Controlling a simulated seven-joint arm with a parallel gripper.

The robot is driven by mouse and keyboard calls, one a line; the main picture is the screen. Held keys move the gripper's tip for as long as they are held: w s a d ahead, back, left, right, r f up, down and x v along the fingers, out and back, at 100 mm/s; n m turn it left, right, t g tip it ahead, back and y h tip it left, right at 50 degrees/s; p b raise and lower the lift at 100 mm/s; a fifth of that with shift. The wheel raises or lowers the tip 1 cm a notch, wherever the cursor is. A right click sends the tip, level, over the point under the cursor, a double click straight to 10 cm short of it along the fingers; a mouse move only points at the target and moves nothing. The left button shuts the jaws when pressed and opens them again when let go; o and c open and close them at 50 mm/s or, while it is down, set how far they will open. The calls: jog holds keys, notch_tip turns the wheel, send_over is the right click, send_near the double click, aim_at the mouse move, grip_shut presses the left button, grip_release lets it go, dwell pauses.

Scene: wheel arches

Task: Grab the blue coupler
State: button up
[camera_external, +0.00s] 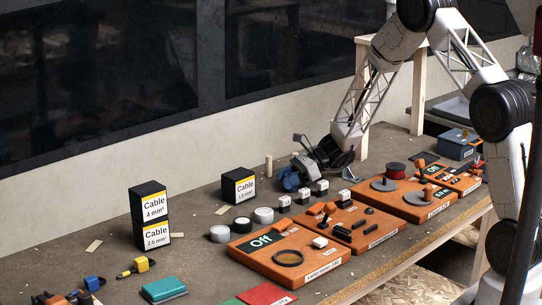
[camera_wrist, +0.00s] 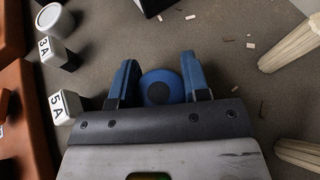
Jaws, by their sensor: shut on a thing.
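The blue coupler (camera_wrist: 162,88) is a round blue piece with a dark centre in the wrist view. My gripper (camera_wrist: 161,72) has its two blue fingers on either side of it and is shut on it. In the external view my gripper (camera_external: 290,180) is low over the table, behind the small white blocks. There the blue of the fingers and of the coupler cannot be told apart. The lower part of the coupler is hidden by my gripper in the wrist view. Whether it touches the table is not clear.
White blocks marked 3A (camera_wrist: 55,50) and 5A (camera_wrist: 65,105) stand close on the left. Wooden posts (camera_wrist: 292,45) are on the right. Black cable boxes (camera_external: 239,186), tape rolls (camera_external: 264,215) and orange boards (camera_external: 290,255) surround the spot. Bare table lies behind the rolls.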

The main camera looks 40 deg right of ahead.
aim_at(287, 175)
jog(key=shift+r, duration=0.1)
jog(key=shift+r, duration=4.9)
